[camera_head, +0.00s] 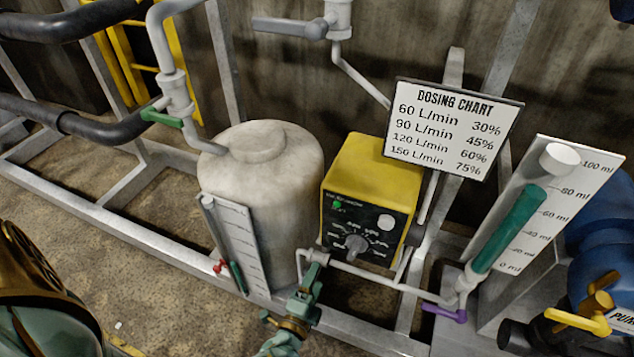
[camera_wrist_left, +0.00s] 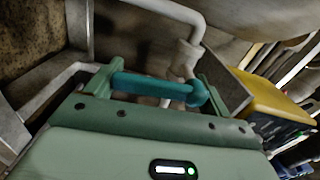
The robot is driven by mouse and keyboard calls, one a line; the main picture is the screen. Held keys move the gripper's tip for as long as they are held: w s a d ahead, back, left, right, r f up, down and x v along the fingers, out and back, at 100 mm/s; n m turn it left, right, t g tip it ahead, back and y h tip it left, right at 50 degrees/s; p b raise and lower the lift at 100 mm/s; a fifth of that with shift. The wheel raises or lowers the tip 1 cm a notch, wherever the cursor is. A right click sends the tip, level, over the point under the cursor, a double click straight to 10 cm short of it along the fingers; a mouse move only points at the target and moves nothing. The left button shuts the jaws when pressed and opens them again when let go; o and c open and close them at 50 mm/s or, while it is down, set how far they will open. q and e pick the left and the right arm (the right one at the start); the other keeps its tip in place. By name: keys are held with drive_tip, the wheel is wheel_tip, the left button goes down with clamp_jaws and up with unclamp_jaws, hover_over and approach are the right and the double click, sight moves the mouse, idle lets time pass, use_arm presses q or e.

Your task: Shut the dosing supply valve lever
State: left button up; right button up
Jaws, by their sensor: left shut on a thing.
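My left gripper (camera_head: 308,288) is at the pipe below and in front of the pale tank, left of the yellow dosing pump. In the left wrist view a teal lever (camera_wrist_left: 150,86) lies lengthwise between my left gripper's two green fingers (camera_wrist_left: 157,82), which are shut on it. The lever joins a rounded teal hub at its right end, by a pale pipe. In the head view my gripper hides most of this lever, and its exact angle to the pipe cannot be told there. My right gripper is not in view.
The pale tank (camera_head: 262,190) and yellow pump (camera_head: 365,185) stand close behind. A purple lever (camera_head: 445,313) is on the pipe to the right, and a green lever (camera_head: 160,116) is upper left. A grey frame rail (camera_head: 130,232) runs along the front.

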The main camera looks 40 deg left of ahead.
use_arm(q)
drive_tip(key=shift+s+f+m, duration=0.15)
drive_tip(key=shift+f+m, duration=0.05)
drive_tip(key=shift+m, duration=0.4)
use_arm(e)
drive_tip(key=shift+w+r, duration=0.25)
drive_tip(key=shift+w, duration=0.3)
use_arm(q)
drive_tip(key=o, duration=1.3)
drive_tip(key=shift+a, duration=0.1)
